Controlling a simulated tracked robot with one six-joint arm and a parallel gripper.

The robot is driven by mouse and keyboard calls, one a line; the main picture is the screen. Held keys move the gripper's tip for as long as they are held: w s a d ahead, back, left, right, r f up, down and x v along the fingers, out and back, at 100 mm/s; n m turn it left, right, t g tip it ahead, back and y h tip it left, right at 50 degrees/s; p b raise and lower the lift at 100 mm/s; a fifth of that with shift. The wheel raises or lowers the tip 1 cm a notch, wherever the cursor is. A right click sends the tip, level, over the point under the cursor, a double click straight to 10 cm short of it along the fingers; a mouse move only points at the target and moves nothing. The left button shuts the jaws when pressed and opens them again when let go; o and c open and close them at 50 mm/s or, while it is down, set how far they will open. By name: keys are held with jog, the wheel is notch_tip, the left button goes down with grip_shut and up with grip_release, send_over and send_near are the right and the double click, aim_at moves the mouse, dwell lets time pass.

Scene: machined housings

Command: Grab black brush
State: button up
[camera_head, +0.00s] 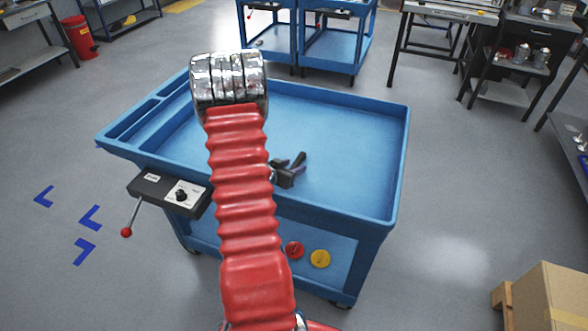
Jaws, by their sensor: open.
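My gripper (289,161) shows just right of my red ribbed arm, over the front part of the blue cart's top tray (350,128). Its dark fingers are spread apart, and I see nothing between them. My arm hides part of the gripper and a strip of the tray. I cannot make out a black brush anywhere in this view. The visible floor of the tray right of my arm looks bare.
The cart has a raised rim and narrow compartments (145,118) at left. A black control box (170,193) with a red-knobbed lever (127,232) juts from its front. A cardboard box (550,295) stands at lower right. Grey floor surrounds the cart.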

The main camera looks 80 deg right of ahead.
aim_at(292, 168)
jog(key=shift+c, duration=0.4)
grip_shut()
dwell(0.4)
notch_tip(292, 168, up, 10)
dwell(0.6)
dwell(0.5)
